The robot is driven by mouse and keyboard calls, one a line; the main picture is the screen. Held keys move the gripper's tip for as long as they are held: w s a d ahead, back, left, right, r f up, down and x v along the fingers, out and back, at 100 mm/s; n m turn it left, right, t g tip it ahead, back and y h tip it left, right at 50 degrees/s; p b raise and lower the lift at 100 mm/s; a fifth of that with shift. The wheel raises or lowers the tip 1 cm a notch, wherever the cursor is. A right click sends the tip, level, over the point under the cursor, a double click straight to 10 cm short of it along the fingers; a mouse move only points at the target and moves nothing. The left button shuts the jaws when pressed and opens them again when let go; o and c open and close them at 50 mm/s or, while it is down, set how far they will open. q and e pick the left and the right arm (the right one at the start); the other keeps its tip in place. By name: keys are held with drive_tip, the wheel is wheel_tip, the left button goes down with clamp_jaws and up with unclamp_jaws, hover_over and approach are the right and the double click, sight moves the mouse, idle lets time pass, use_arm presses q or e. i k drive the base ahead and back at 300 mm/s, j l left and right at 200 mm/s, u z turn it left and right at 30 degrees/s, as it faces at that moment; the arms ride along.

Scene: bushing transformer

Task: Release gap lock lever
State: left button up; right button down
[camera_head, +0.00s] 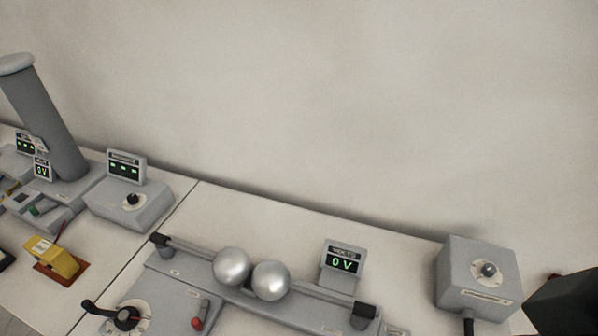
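The sphere gap stands at the front centre, with two shiny metal spheres (251,273) side by side on a rail above a grey base. A small lever with a red knob (197,323) stands on the base, in front of the left sphere; it looks like the gap lock lever, but its label is not readable. A black crank handle (115,315) sits on a round white dial to its left. A dark shape (570,303) at the lower right edge appears to be part of my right arm or gripper; its fingers cannot be made out. My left gripper is not in view.
A display (343,262) behind the rail reads 0 V. A grey box with a knob (479,275) stands at the right. A plain wall rises behind.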

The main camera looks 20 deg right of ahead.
sight(198, 324)
drive_tip(key=k+j+z, duration=0.1)
drive_tip(key=z, duration=0.25)
drive_tip(key=k+j+z, duration=0.1)
drive_tip(key=j+z, duration=0.25)
drive_tip(key=k+z, duration=0.1)
drive_tip(key=z, duration=0.3)
